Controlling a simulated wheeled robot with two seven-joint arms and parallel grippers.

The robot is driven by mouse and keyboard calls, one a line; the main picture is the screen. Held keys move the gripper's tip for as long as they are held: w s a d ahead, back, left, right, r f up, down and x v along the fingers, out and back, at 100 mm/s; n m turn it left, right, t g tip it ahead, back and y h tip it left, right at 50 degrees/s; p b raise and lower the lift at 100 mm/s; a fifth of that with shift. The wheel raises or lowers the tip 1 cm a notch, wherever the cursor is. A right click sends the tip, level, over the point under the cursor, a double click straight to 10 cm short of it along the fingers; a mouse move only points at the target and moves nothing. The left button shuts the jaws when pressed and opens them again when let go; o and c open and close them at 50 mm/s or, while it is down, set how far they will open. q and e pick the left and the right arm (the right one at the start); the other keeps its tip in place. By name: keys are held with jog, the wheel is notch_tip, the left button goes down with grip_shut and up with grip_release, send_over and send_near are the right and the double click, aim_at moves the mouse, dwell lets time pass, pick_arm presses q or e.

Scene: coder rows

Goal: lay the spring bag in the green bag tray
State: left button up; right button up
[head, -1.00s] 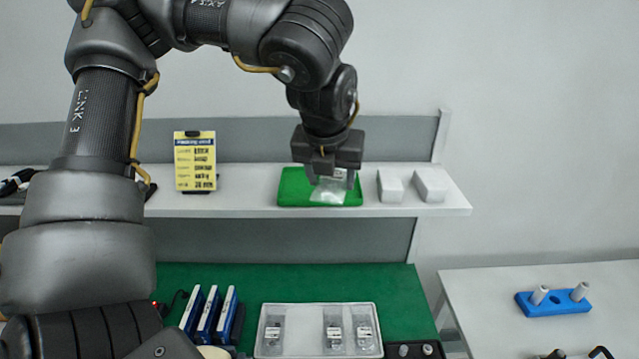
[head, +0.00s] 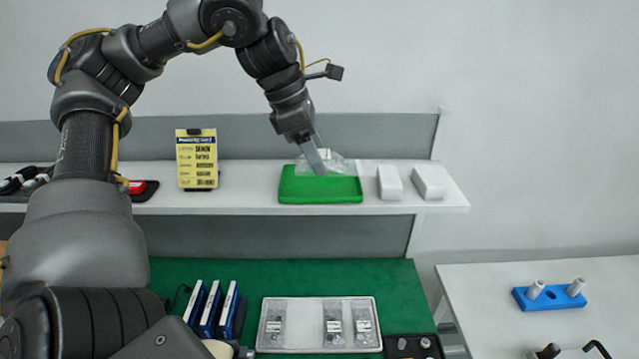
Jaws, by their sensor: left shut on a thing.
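My left gripper (head: 317,164) is shut on a clear plastic bag (head: 338,164), the spring bag. It holds the bag at the back part of the green bag tray (head: 320,190), which lies on the white shelf. The bag's contents cannot be made out, and the finger hides part of it. I cannot tell whether the bag touches the tray.
White blocks (head: 390,183) stand right of the tray, and a yellow card (head: 197,160) stands to the left. Below, a white tray (head: 297,340) holds several labelled clear bags beside blue-and-white upright items (head: 211,308). A blue peg block (head: 549,298) sits on the right table.

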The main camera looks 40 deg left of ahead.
pick_arm(q)
jog(key=shift+a, duration=0.1)
jog(key=w+a+f+p, duration=0.3)
jog(key=w+a+f, duration=0.1)
jog(key=w+a, duration=0.25)
send_over(311, 184)
jog(key=s, duration=0.2)
notch_tip(311, 184, down, 4)
jog(key=shift+w+f, duration=0.1)
jog(key=shift+f, duration=0.05)
jog(key=shift+w+a+f, duration=0.25)
jog(key=shift+a+f, duration=0.1)
jog(key=shift+f, duration=0.15)
jog(key=f+p, duration=0.1)
jog(key=f, duration=0.1)
jog(key=f+p, duration=0.1)
jog(key=shift+w+a+p, duration=0.2)
jog(key=shift+a+p, duration=0.05)
jog(key=shift+p, duration=0.1)
jog(key=shift+f, duration=0.4)
jog(key=o, duration=1.1)
jog(key=shift+r, duration=0.1)
